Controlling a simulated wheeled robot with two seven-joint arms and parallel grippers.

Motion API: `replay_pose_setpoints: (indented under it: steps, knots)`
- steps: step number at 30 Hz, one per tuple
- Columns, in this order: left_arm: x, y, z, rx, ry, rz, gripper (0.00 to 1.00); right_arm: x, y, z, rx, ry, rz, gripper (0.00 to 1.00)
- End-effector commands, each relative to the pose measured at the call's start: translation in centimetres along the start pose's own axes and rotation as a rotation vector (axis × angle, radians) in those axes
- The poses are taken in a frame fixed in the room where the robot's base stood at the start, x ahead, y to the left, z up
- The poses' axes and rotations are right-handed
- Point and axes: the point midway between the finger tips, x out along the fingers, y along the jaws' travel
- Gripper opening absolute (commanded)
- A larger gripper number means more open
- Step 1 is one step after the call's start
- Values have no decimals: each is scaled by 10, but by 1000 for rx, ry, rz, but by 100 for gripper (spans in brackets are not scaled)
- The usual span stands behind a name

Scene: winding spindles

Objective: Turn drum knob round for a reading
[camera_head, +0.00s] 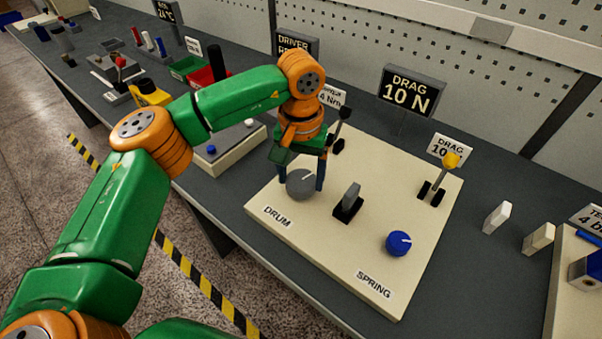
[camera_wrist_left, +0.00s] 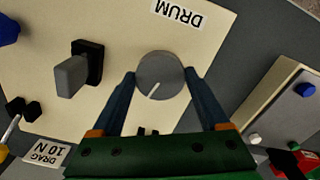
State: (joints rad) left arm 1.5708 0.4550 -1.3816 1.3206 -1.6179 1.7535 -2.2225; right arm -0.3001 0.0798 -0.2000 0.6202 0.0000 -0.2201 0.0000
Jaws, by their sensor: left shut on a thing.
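The drum knob (camera_head: 301,184) is a grey round dial with a white pointer line, on a cream panel (camera_head: 400,290) beside the label DRUM (camera_head: 277,217). My left gripper (camera_head: 304,180) comes down over it from above, one blue finger on each side, shut on the knob. The left wrist view also shows the grey knob (camera_wrist_left: 160,74) between the two fingers (camera_wrist_left: 160,90), its white line pointing down and slightly left in that picture. A black sign (camera_head: 409,92) behind the panel reads DRAG 10 N. My right gripper is not in view.
On the same panel are a grey lever switch (camera_head: 348,202), a blue SPRING knob (camera_head: 399,243), a yellow-tipped lever (camera_head: 450,161) and a black-tipped lever (camera_head: 343,115). Trays and tools crowd the far left bench.

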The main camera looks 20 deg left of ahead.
Motion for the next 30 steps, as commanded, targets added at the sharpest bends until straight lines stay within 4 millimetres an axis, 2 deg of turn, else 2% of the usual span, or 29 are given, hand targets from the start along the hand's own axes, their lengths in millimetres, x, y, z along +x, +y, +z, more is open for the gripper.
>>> replay_pose_setpoints:
  steps: [9, 23, 24, 26, 27, 30]
  knots:
    - [0, 0, 0, 86, 2, 0, 22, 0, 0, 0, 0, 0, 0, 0]
    - [0, 0, 0, 100, 1, 0, 22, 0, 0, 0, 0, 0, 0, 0]
    - [0, 0, 0, 100, 1, 0, 81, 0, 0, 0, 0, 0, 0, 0]
    - [0, 0, 0, 100, 1, 0, 97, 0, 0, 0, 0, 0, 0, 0]
    - [0, 0, 0, 99, 1, 0, 100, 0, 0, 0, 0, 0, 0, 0]
    - [0, 0, 0, 99, 1, 0, 100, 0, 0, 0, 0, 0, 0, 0]
